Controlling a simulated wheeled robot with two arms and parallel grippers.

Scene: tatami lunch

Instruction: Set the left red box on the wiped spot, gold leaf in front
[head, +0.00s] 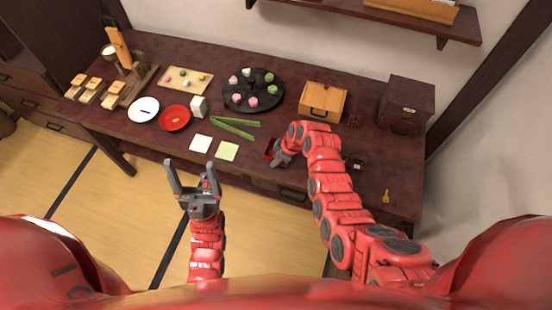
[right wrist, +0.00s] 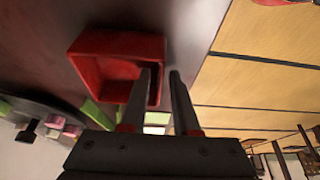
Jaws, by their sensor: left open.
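A small open-topped red box (head: 269,147) is near the table's front edge, partly behind my right gripper (head: 276,158). In the right wrist view, the red box (right wrist: 98,68) looks empty inside. There, the fingers of my right gripper (right wrist: 162,74) straddle one side wall, one inside and one outside. I cannot tell whether they pinch it, or whether the box touches the table. No gold leaf shows on its visible faces. A small dark object (head: 354,163) lies right of my right arm, too small to identify. My left gripper (head: 190,166) is open and empty, in front of the table. I cannot make out a wiped spot.
The dark table (head: 300,165) holds a white plate (head: 143,104), a red plate (head: 174,113), a black round tray (head: 274,85) of sweets, green strips (head: 236,126), two paper squares, a wooden box (head: 322,98) and a dark chest (head: 405,100). The front right is mostly clear.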

